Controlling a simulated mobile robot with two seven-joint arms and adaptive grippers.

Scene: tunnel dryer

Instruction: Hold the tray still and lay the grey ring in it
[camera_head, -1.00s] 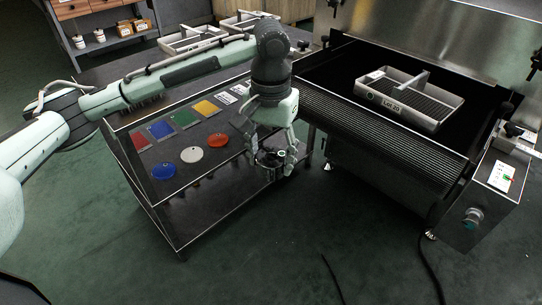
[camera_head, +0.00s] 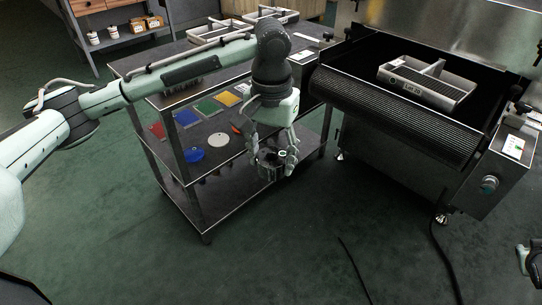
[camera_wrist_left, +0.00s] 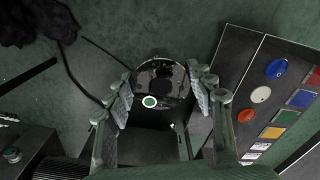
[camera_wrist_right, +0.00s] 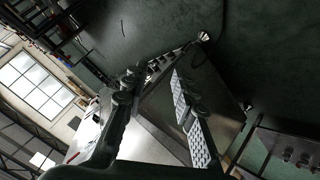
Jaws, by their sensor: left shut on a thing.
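My left gripper (camera_head: 270,156) is shut on the grey ring (camera_head: 270,169), a dark round piece, and holds it in the air in front of the metal rack. In the left wrist view the ring (camera_wrist_left: 160,77) sits between the fingers with a small white-and-green round mark (camera_wrist_left: 150,101) on it. The tray (camera_head: 412,87), light grey with dividers and a "Lot 20" label, rests on the dryer belt to the right, apart from both grippers. My right gripper (camera_head: 528,262) shows only partly at the right edge. In the right wrist view its fingers (camera_wrist_right: 157,90) are apart with nothing between them.
The dryer's belt edge (camera_head: 390,115) and its control box (camera_head: 497,165) stand at the right. The rack (camera_head: 235,190) bears coloured plates and discs, with more trays (camera_head: 215,33) at the back. A dark cable (camera_head: 445,255) lies on the open floor.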

